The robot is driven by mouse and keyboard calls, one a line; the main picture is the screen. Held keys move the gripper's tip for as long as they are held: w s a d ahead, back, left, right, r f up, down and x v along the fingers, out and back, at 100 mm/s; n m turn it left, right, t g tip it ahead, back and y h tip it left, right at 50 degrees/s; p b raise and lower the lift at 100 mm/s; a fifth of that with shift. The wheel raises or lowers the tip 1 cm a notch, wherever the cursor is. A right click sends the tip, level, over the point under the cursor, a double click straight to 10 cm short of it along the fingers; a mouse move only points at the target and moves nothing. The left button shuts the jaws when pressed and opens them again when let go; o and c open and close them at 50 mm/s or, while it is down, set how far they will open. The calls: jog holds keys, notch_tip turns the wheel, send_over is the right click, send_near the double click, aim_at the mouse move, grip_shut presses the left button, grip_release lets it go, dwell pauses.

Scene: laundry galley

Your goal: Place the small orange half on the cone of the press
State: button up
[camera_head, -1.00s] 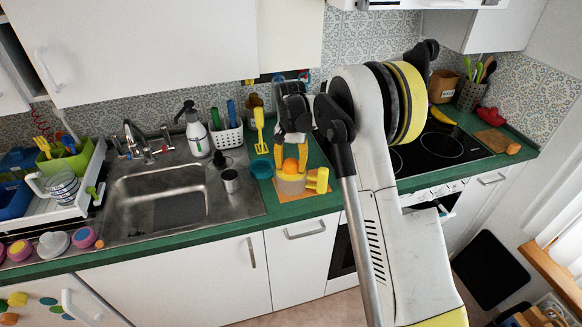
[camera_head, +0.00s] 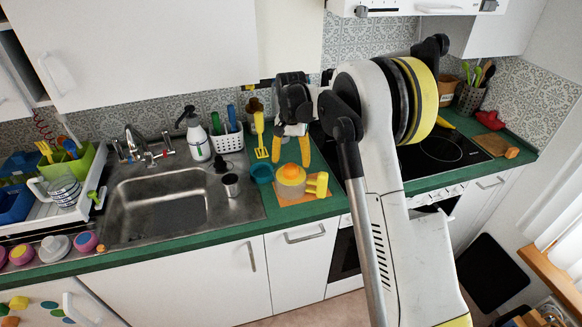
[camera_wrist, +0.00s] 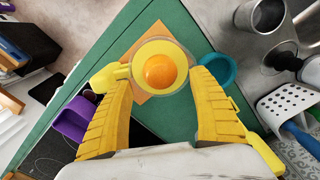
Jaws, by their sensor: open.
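The press (camera_head: 291,188) stands upright on an orange mat on the green counter, with its yellow handle to the right. In the wrist view the press (camera_wrist: 139,58) is a round yellow dish. The small orange half (camera_head: 291,171) sits dome up in the middle of the dish, over the cone, which it hides; it also shows in the wrist view (camera_wrist: 160,71). My gripper (camera_head: 291,150) is open and empty above and behind the press. In the wrist view its yellow fingers (camera_wrist: 159,82) are spread on either side, apart from the orange half.
A teal bowl (camera_head: 261,174) stands close left of the press, with a metal cup (camera_head: 231,185) and the sink (camera_head: 160,200) further left. A yellow spatula (camera_head: 260,135) stands behind. The hob (camera_head: 440,150) is to the right.

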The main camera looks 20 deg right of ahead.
aim_at(291, 165)
notch_tip(291, 165, up, 8)
jog(key=shift+f+p, duration=0.2)
jog(key=shift+p, duration=0.4)
jog(key=s+a+r+n+t, duration=0.2)
jog(key=s+r+n+t, duration=0.1)
jog(key=s+r, duration=1.05)
jog(key=s+f+n+t, duration=0.1)
jog(key=s+f+t, duration=0.1)
jog(key=s, duration=0.8)
jog(key=s+f+n+t, duration=0.2)
jog(key=s+f, duration=0.2)
jog(key=s, duration=0.7)
jog(key=shift+a, duration=0.4)
jog(key=shift+f, duration=0.15)
notch_tip(291, 165, down, 9)
jog(key=b, duration=0.9)
